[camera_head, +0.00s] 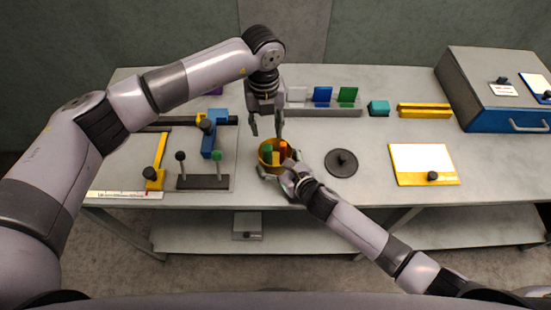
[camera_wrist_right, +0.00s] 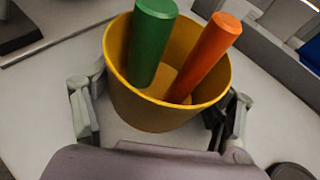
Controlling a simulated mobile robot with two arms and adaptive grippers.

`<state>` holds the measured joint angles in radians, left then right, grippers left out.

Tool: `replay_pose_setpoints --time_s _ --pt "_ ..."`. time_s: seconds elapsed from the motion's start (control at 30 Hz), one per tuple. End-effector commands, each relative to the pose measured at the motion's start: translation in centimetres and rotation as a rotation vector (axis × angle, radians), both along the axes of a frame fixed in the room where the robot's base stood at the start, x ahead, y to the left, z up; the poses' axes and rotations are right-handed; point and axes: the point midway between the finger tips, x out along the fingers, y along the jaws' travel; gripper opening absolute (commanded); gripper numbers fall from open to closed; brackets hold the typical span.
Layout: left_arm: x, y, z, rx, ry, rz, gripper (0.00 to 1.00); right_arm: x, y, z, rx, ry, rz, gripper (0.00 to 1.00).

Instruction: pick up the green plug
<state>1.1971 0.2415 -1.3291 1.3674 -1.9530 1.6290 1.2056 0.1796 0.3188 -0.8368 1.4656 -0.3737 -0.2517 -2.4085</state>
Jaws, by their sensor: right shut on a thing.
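The green plug (camera_head: 267,154) stands in a yellow cup (camera_head: 271,165) beside an orange plug (camera_head: 284,149). In the right wrist view the green plug (camera_wrist_right: 150,45) leans a little in the cup (camera_wrist_right: 148,112), its top well above the rim. The orange plug (camera_wrist_right: 207,58) leans to the right there. My right gripper (camera_head: 279,174) is shut on the cup, with its fingers on either side of the wall. My left gripper (camera_head: 267,132) points down just above the cup, its fingers apart and nothing between them.
A dark round disc with a knob (camera_head: 341,162) lies right of the cup. A stand with two knobbed levers (camera_head: 203,182) is at the left. A rack with blue and green plates (camera_head: 320,110) stands behind. A yellow-edged board (camera_head: 423,163) lies at the right.

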Motion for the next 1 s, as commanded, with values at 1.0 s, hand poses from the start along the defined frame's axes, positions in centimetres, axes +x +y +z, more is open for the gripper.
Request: replay_pose_setpoints --time_s 1.0 --pt "-5.5 3.2 -4.4 -0.612 -0.932 -0.705 0.47 0.0 0.0 -0.1 -0.002 0.0 -0.001 0.49"
